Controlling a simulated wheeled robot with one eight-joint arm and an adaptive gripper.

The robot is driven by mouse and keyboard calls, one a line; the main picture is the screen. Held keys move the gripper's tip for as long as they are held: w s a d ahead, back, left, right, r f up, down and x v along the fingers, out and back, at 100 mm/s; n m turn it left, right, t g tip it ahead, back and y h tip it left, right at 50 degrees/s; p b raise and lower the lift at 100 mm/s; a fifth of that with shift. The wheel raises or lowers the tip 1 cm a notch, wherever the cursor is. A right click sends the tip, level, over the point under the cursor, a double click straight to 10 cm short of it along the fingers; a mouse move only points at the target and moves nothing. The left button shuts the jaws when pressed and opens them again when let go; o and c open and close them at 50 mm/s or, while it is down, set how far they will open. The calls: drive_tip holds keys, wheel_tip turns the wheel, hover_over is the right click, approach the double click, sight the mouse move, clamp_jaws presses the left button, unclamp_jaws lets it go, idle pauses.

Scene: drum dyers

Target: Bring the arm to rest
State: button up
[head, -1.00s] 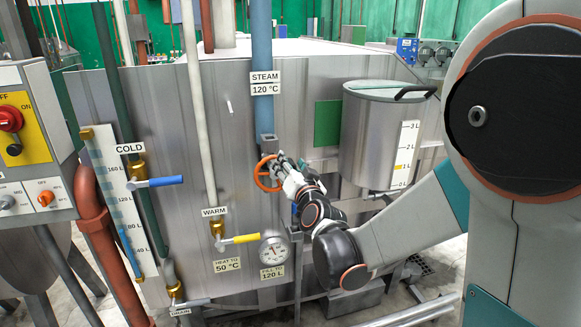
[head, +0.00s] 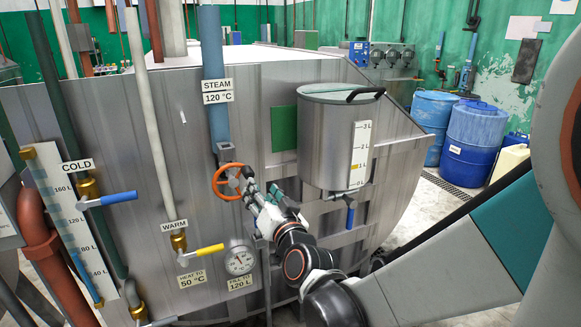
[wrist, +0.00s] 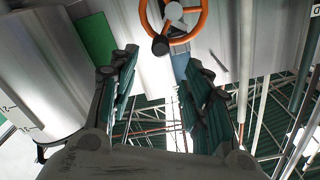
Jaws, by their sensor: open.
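My gripper (head: 257,187) is in front of the grey metal drum, just right of the orange steam handwheel (head: 228,182). Its two fingers are apart with nothing between them in the wrist view (wrist: 160,72). There the orange handwheel (wrist: 148,14) lies beyond the fingertips at the top, and a gap to it seems to show. The arm reaches in from the lower right of the head view, with the forearm slanting up to the gripper.
The blue steam pipe (head: 212,80) rises above the handwheel. A lidded measuring vessel (head: 322,135) hangs close to the right of my gripper. Blue cold (head: 108,200) and yellow warm (head: 205,250) valve levers stick out at left. Blue barrels (head: 475,140) stand at the far right.

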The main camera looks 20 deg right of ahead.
drive_tip(key=shift+s, duration=0.3)
drive_tip(key=s+f+n+g, duration=0.3)
drive_tip(key=s+g, duration=0.2)
drive_tip(key=s, duration=0.6)
drive_tip(key=s+f+n+g, duration=0.2)
drive_tip(key=s+f+g, duration=0.2)
drive_tip(key=s, duration=0.7)
drive_tip(key=shift+a+n+g, duration=0.15)
drive_tip(key=shift+n+g, duration=0.25)
drive_tip(key=shift+g, duration=0.6)
idle(4.5)
